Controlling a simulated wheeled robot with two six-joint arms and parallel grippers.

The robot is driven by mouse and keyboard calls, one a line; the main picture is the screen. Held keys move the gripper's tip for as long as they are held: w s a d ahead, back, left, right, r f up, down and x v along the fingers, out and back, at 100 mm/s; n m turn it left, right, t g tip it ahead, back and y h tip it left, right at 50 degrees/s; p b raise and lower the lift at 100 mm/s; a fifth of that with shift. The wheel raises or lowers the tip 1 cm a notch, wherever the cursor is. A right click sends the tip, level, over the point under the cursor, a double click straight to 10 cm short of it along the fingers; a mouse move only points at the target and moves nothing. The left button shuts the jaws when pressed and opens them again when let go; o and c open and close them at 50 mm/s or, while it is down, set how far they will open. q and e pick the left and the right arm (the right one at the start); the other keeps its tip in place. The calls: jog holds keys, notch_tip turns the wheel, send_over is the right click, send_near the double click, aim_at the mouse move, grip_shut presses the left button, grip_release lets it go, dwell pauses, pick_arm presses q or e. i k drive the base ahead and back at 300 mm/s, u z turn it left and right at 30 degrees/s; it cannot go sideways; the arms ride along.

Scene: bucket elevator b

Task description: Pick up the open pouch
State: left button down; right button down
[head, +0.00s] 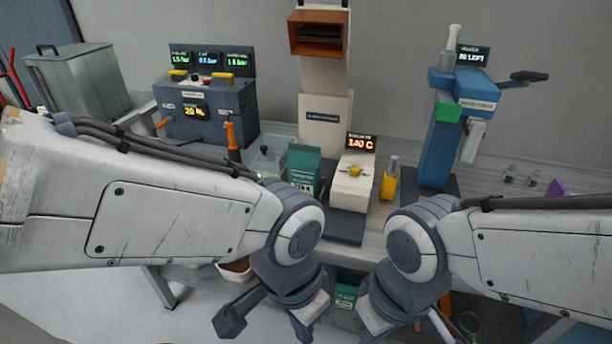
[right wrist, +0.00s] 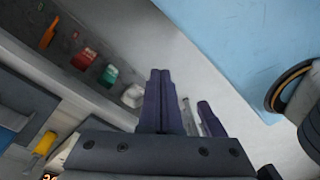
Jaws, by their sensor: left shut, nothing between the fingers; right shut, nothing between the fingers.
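A green pouch (head: 304,167) with a white label stands upright on the bench, left of the cream sealer-like machine (head: 352,180). A second green pouch (head: 345,288) shows low between my two wrists, partly hidden. I cannot tell from here which pouch is open at the top. My left gripper (head: 302,328) points down at the bottom of the head view, in front of the bench and apart from both pouches. My right gripper (right wrist: 158,98) is shut and empty in the right wrist view. A small green item (right wrist: 110,75) shows beyond it, too blurred to name.
A grey control box (head: 205,112) with orange levers stands left, a blue press (head: 445,140) right. A yellow bottle (head: 389,184) is beside the cream machine. A white bowl (head: 236,272) shows below the bench edge. A metal bin (head: 75,85) is far left.

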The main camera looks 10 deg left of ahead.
aim_at(303, 162)
jog(key=u, duration=0.5)
jog(key=k, duration=0.6)
jog(key=u, duration=1)
jog(key=i, duration=1.45)
jog(key=z, duration=1.05)
jog(key=i, duration=0.7)
jog(key=z, duration=0.65)
